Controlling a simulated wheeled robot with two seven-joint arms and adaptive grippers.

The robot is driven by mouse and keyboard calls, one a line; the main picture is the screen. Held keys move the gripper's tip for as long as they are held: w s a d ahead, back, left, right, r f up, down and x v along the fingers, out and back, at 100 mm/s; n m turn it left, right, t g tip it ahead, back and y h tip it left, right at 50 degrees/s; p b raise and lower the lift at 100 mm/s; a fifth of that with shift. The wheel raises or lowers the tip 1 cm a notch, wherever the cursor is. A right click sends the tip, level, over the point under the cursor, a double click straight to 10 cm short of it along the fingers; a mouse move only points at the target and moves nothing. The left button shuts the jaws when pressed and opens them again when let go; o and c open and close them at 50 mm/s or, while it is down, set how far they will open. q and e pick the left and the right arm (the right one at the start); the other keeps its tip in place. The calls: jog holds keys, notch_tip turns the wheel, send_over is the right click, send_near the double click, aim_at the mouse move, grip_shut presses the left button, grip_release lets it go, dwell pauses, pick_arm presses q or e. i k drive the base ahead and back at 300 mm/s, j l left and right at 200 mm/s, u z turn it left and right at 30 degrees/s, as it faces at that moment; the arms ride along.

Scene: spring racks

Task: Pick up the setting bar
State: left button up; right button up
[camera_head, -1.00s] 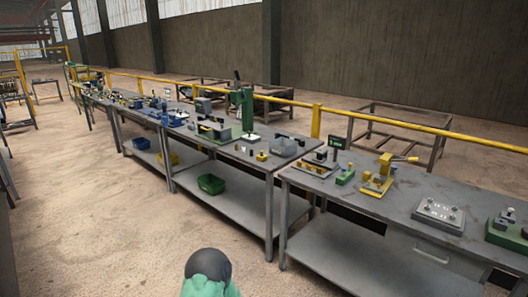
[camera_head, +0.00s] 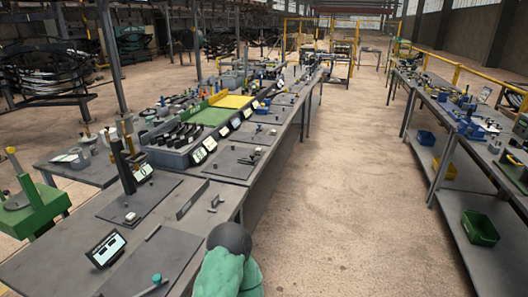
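I cannot tell for certain which item is the setting bar. On the near left bench (camera_head: 80,258), a dark upright flat bar (camera_head: 190,200) stands beside a small grey part (camera_head: 215,203). A thin dark rod (camera_head: 153,232) lies on a dark mat, and a small tool with a teal knob (camera_head: 155,283) lies at the bench's near edge. Neither of my grippers shows in this view.
A small display (camera_head: 106,249) and a green press-like fixture (camera_head: 33,208) stand at the left. Further along are trays with several dark curved parts (camera_head: 178,137). A bare floor aisle (camera_head: 345,190) separates this from the right bench, which has a green bin (camera_head: 480,228) below.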

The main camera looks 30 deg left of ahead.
aim_at(180, 213)
jog(key=i+u, duration=0.3)
jog(key=u, duration=0.15)
jog(key=i+u, duration=0.25)
jog(key=u, duration=0.2)
jog(key=i+l+u, duration=0.2)
jog(key=u, duration=0.25)
jog(key=i+l+u, duration=0.25)
jog(key=u, duration=0.15)
jog(key=i+l+u, duration=0.2)
jog(key=l+u, duration=0.25)
jog(key=j, duration=0.1)
